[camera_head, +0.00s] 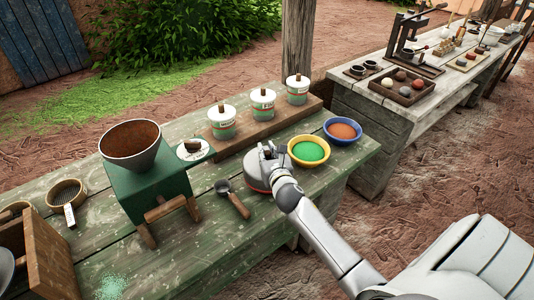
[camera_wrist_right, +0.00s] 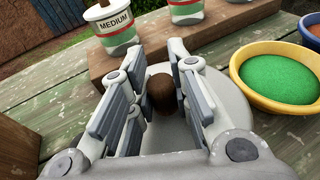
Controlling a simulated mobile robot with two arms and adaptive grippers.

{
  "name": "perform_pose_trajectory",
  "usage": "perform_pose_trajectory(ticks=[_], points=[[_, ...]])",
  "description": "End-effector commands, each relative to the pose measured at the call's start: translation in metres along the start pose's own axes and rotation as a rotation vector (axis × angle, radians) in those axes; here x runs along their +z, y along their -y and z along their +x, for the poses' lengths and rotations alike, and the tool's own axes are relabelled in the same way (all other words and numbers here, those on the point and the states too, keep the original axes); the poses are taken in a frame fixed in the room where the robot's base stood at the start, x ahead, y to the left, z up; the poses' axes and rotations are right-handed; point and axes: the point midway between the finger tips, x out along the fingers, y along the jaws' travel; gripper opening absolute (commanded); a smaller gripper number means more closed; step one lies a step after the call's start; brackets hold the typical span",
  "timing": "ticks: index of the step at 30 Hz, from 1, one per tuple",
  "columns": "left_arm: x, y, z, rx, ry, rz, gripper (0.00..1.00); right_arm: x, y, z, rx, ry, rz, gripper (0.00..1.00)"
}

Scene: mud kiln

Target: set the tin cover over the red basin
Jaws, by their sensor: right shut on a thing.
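The tin cover (camera_wrist_right: 236,112) is a grey disc with a brown knob (camera_wrist_right: 160,93). My right gripper (camera_head: 267,156) is shut on this knob, with its fingers on either side of it in the right wrist view (camera_wrist_right: 158,100). In the head view, the gripper and arm hide much of the cover. The red basin (camera_head: 257,188) shows only as a reddish edge below the cover, left of the yellow bowl. The cover lies over the basin; I cannot tell whether it rests fully on the rim. My left gripper is not in view.
The yellow bowl of green powder (camera_head: 290,156) stands close right of the basin, with a blue bowl (camera_head: 326,128) beyond. Several lidded jars stand on a wooden riser (camera_head: 245,143) behind. A scoop (camera_head: 238,205) and a green-bodied hopper (camera_head: 155,183) are on the left.

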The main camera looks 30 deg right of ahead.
Motion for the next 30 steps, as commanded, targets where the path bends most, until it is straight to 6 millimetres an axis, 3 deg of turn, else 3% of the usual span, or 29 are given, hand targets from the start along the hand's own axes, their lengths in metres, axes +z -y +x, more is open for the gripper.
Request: perform_pose_trajectory(ticks=[21,22,24,26,30], points=[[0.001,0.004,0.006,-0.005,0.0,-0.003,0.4,-0.011,0.0,0.002,0.0,0.002,0.001,0.0],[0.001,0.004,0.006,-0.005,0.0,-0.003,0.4,-0.011,0.0,0.002,0.0,0.0,0.0,0.23],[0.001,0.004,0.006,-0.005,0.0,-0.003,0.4,-0.011,0.0,0.002,0.0,0.0,0.0,0.32],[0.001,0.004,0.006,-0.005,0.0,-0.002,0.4,-0.011,0.0,0.002,0.0,0.0,0.0,0.39],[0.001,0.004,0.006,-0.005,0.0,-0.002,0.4,-0.011,0.0,0.002,0.0,0.001,0.0,0.4]])
